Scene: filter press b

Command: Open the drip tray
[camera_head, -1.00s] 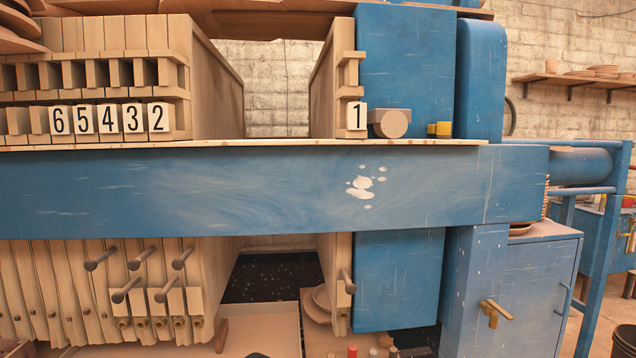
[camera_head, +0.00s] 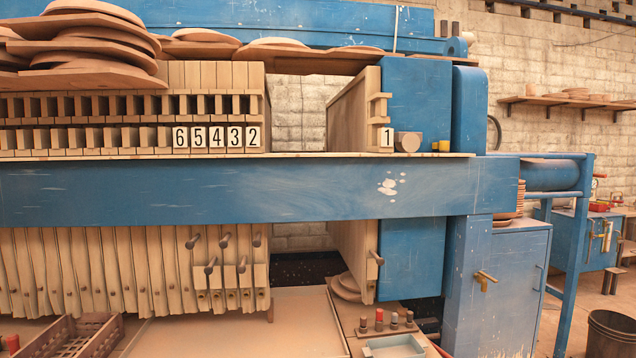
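A wide, flat tan surface (camera_head: 235,325), which looks like the drip tray, lies below the hanging filter plates (camera_head: 110,270) of the press. Its near edge runs out of the picture at the bottom, so I cannot tell how it is held or whether it is open or shut. The filter plates hang under a long blue beam (camera_head: 250,195). A separate plate labelled 1 (camera_head: 352,255) hangs to the right, across a gap. Neither of my grippers shows in the view.
A wooden crate (camera_head: 88,338) stands at bottom left. A small grey-green tray (camera_head: 393,346) and several short pegs (camera_head: 393,320) sit at bottom right. A blue cabinet (camera_head: 512,285) with a brass tap (camera_head: 486,279) stands farther right, near a dark bucket (camera_head: 611,334).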

